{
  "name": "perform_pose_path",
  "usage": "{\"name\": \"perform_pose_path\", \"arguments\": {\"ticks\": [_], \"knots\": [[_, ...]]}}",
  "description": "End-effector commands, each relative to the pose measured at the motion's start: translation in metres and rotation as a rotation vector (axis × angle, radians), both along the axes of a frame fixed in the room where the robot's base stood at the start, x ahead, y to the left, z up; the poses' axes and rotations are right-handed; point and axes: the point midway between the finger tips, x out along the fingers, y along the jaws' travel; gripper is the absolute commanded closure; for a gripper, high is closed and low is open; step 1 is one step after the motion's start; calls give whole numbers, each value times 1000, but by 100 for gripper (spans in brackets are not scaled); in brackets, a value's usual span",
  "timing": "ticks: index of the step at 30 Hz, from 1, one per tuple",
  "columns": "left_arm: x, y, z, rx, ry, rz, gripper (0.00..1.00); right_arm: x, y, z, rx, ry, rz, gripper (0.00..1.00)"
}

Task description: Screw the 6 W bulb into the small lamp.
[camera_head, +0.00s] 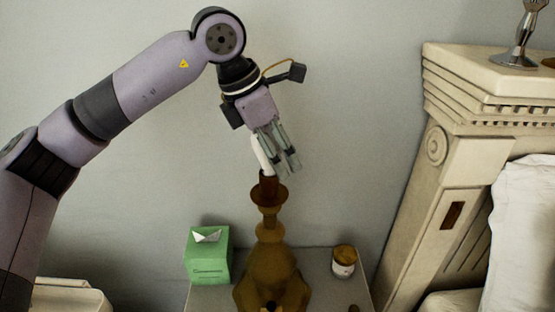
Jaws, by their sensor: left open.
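The small lamp (270,268) is a brown turned base standing on a light bedside table (322,268). A slim white bulb (262,156) stands at the top of the lamp, its lower end at the brown socket (268,188), and it leans a little to the left. I cannot tell how deep it sits in the socket or read its wattage. My left gripper (288,168) points down just right of the bulb, with its fingers apart. The fingers overlap the bulb's right side in the picture; I cannot tell whether they touch it. My right gripper is out of view.
A green tissue box (208,262) stands left of the lamp, and a small jar (344,262) stands to its right. A carved cream headboard (440,190) and a white pillow (522,235) are at the right. The wall behind is bare.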

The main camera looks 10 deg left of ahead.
Motion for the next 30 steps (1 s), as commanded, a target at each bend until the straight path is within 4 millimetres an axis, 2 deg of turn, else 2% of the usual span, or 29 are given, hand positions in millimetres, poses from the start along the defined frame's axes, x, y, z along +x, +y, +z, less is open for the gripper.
{"name": "perform_pose_path", "arguments": {"ticks": [1,8,15,23,30], "knots": [[1,0,-3,1,-3,41,43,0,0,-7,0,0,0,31],[2,1,-2,1,-1,160,43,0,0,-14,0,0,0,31],[5,3,-3,3,-1,382,43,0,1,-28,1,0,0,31],[5,4,0,1,1,422,43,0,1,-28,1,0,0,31],[5,4,-1,1,1,420,58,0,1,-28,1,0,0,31]]}}
